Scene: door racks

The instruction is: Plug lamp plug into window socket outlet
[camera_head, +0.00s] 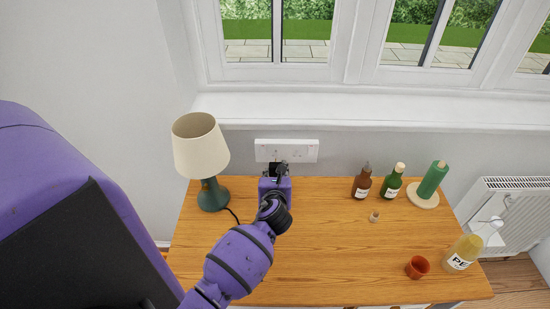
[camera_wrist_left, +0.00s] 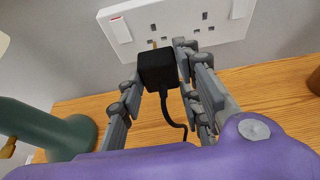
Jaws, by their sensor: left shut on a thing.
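The lamp plug is a black block (camera_wrist_left: 157,69) with its cord hanging down, held between the fingers of my left gripper (camera_wrist_left: 160,82) in the left wrist view. A brass-coloured pin shows at its top edge, close to the white double window socket outlet (camera_wrist_left: 122,30); I cannot tell whether it touches. In the head view my left gripper (camera_head: 277,172) is in front of the outlet (camera_head: 304,148), over the back of the table, and hides most of the plug. The lamp (camera_head: 201,149) has a cream shade and green base, left of the gripper. My right gripper is not in view.
The wooden table (camera_head: 320,250) carries brown (camera_head: 362,182) and green (camera_head: 392,182) bottles, a green candle-like cylinder (camera_head: 432,180), a small cork-like piece (camera_head: 374,217), an orange cup (camera_head: 417,267) and a yellow bottle (camera_head: 462,254). A white sill (camera_head: 370,112) runs above the outlet. The table's middle is clear.

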